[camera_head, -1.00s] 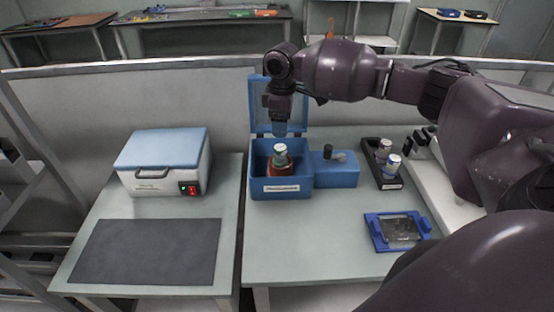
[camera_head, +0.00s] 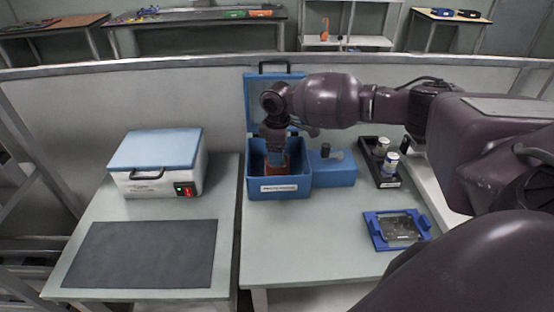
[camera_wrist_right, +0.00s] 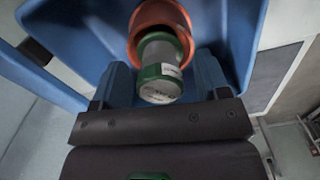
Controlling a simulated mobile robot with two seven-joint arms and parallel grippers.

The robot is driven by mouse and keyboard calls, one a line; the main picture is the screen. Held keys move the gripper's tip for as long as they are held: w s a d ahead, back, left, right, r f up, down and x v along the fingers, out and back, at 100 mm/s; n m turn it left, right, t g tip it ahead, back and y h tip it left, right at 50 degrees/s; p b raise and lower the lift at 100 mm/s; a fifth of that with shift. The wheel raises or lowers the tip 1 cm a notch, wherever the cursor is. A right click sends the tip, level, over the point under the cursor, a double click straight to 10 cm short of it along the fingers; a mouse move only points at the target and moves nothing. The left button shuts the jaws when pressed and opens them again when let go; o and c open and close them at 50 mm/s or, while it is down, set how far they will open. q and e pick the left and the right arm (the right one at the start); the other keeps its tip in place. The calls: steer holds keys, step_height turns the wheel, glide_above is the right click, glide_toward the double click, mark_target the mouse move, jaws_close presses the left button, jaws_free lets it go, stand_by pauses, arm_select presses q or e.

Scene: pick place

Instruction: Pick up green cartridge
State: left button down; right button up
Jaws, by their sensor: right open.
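The green cartridge (camera_wrist_right: 162,55), a pale cylinder with green bands and a white label, stands in an orange-red round holder (camera_wrist_right: 150,14) inside the blue open box (camera_head: 281,187). My right gripper (camera_wrist_right: 163,78) is open. Its two blue fingers stand on either side of the cartridge's near end in the right wrist view; contact is not clear. In the head view my right gripper (camera_head: 275,155) reaches down into the box and hides the cartridge. My left gripper is not in view.
A black rack (camera_head: 379,177) with white-capped cartridges stands right of the box. A blue-framed plate (camera_head: 397,230) lies in front of it. A blue-lidded device (camera_head: 156,165) and a dark mat (camera_head: 140,253) are on the left table. The right table's front left is clear.

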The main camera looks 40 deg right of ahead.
steer(key=shift+c, duration=0.5)
steer(key=shift+r, duration=0.1)
steer(key=c, duration=1.2)
